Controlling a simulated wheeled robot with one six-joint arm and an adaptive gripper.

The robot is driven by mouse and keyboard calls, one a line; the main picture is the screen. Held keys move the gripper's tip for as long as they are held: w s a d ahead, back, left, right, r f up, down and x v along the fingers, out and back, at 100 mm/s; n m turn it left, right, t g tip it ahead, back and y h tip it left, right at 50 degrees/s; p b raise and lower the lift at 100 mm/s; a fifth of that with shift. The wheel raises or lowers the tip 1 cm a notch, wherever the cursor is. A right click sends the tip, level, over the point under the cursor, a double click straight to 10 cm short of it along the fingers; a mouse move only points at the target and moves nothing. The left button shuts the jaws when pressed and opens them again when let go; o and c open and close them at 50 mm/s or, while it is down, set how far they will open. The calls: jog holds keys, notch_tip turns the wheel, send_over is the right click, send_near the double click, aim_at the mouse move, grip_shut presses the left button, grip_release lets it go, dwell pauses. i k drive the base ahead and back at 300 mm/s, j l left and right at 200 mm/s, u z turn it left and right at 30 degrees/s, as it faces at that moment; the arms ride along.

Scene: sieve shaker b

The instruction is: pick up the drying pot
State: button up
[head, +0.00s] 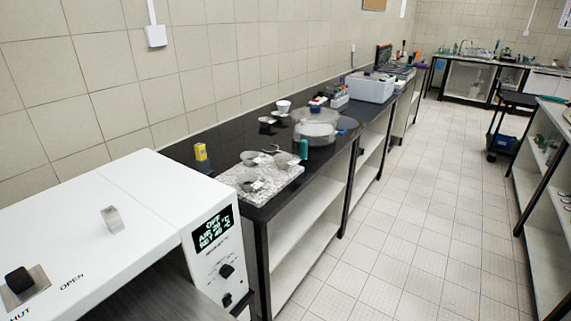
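I cannot tell for certain which item is the drying pot. Three small, shallow metal pots stand on a speckled stone slab (279,189) at the near end of the black bench: a back-left pot (250,158), a right pot (285,159) and a front pot (247,182). They look grey, and small pale tags or labels show beside them. A small white cup (284,106) stands farther back near the wall. My gripper is not in view.
A white oven (130,185) with a lit display (213,229) fills the near left. A green cylinder (304,149) stands by the slab, and a yellow item (201,152) by the wall. A clear round container (315,127) and pale box (371,87) stand farther along. The tiled aisle (400,220) is clear.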

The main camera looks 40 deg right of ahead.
aim_at(248, 181)
jog(key=i+l+z, duration=0.1)
jog(key=i+z, duration=0.35)
jog(key=i, duration=0.65)
jog(key=k+z, duration=0.25)
